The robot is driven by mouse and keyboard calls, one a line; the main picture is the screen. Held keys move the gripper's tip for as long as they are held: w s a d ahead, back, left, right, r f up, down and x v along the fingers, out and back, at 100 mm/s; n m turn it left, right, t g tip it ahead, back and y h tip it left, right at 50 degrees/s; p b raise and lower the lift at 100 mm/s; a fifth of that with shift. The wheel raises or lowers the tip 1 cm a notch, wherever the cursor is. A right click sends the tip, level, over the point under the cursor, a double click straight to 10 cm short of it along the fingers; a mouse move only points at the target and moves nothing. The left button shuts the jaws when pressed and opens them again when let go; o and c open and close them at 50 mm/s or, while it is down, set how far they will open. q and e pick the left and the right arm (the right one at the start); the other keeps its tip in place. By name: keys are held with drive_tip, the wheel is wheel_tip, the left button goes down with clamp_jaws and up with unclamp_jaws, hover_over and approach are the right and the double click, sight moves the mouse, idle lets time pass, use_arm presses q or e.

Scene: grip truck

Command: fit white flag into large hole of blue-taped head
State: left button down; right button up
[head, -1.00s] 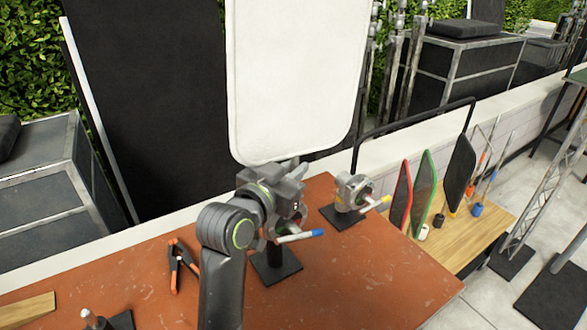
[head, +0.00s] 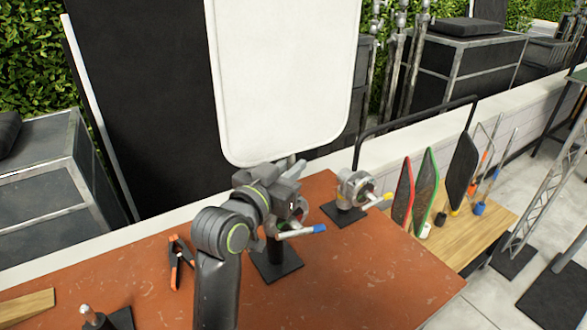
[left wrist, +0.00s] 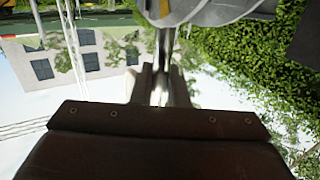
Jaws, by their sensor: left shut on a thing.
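The white flag (head: 285,80) stands upright, large, above the table. My left gripper (head: 288,180) is shut on its short metal rod, just under the flag's lower edge. The rod also shows between the fingers in the left wrist view (left wrist: 160,88). The blue-taped head (head: 302,212) stands on a black base, directly below and beside my gripper, with blue tape (head: 319,229) on its handle. Its holes and the rod's lower end are hidden behind my gripper. I cannot tell whether the rod is in a hole. My right gripper is not in view.
A yellow-taped head (head: 356,188) stands close behind to the right. An orange clamp (head: 178,262) and another black-based stand (head: 95,318) are on the left of the red table (head: 370,285). Red-, green- and black-edged flags (head: 427,185) stand on a wooden table at right.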

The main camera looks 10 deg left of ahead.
use_arm(q)
drive_tip(key=shift+s+a+f, duration=0.1)
drive_tip(key=shift+s+a, duration=0.05)
idle(0.4)
drive_tip(key=shift+s+a+t+b, duration=0.15)
drive_tip(key=shift+t+b, duration=0.15)
drive_tip(key=shift+b, duration=0.15)
drive_tip(key=shift+s+a+n, duration=0.2)
drive_tip(key=shift+a+n, duration=0.05)
drive_tip(key=shift+n, duration=0.05)
drive_tip(key=shift+t, duration=0.3)
drive_tip(key=c, duration=1.3)
unclamp_jaws()
drive_tip(key=shift+s+a+r, duration=0.15)
drive_tip(key=shift+r, duration=0.05)
drive_tip(key=shift+c, duration=0.2)
